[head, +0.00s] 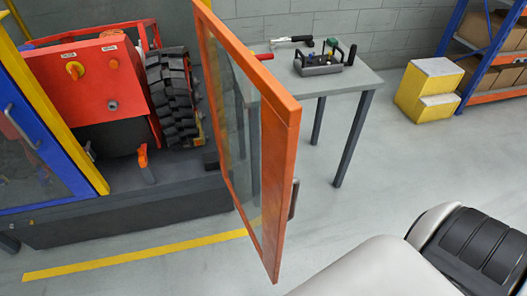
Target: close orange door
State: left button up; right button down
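The orange door (278,165) stands open at the middle of the head view, seen nearly edge-on. It has an orange frame around a clear glass pane (232,125). A dark upright handle (293,200) sits on the door's right-hand face, low down. Neither of my grippers shows, and nothing is seen touching the door. A white and dark grey part of my own body fills the bottom right corner.
Left of the door is a dark base holding a red panel (85,85) and a black tyre (173,98). A blue-framed door (40,150) stands further left. Behind the orange door is a grey table (345,82) with tools. A yellow step (428,90) stands right.

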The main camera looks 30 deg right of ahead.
aim_at(281, 114)
jog(key=i+l+u, duration=0.2)
jog(key=l, duration=0.7)
jog(key=l+u, duration=0.15)
jog(key=l, duration=0.7)
jog(key=k+l+u, duration=0.15)
jog(key=k, duration=0.45)
jog(key=k+l+u, duration=0.1)
jog(key=k, duration=0.55)
jog(key=l, duration=0.05)
